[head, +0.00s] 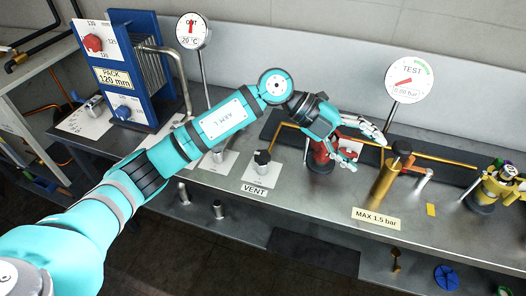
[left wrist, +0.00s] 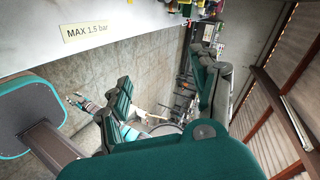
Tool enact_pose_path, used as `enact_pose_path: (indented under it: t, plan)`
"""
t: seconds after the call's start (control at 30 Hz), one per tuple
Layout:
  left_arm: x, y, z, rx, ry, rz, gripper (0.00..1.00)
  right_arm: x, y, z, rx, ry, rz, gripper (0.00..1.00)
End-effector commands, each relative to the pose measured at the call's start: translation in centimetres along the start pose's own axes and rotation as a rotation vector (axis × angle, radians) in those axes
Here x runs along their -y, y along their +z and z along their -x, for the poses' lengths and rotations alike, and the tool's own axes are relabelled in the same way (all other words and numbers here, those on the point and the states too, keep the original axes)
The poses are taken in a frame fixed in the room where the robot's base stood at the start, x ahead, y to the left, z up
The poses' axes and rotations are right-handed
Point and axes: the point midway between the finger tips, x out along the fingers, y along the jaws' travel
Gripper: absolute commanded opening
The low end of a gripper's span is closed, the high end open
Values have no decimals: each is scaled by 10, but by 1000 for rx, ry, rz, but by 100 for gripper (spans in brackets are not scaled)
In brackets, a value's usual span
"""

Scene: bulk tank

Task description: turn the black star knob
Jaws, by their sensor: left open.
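Another small black knob (head: 262,157) stands at the VENT plate, so I cannot be sure which is the star knob. My left gripper (head: 367,152) is open and empty, just left of the brass cylinder, its fingers pointing right towards it. A gap to the knob seems to show. In the left wrist view the open fingers (left wrist: 165,70) have no knob between them. My right gripper is not in view.
A red fitting (head: 320,160) stands under my left gripper. The TEST gauge (head: 405,80) rises behind the brass cylinder. A yellow valve assembly (head: 500,188) is at the right. The blue plate pack (head: 125,70) is at the left. The MAX 1.5 bar label (left wrist: 86,31) marks the bench front.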

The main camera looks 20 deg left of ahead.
Motion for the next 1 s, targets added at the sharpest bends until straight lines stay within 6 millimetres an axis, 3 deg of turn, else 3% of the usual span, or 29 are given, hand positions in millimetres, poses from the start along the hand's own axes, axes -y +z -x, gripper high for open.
enact_pose_path:
  t: [0.1,0.2,0.3,0.4,0.57,1.0]
  plan:
    - [-38,46,61,191,419,54,64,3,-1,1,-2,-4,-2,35]
    - [-56,70,125,362,676,155,64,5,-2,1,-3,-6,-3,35]
    - [-63,79,177,496,835,250,64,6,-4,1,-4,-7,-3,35]
    - [-65,80,206,571,913,310,64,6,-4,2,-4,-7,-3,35]
    - [-74,82,210,591,940,331,64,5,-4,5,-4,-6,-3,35]
    - [-147,111,168,583,937,329,64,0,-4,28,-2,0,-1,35]
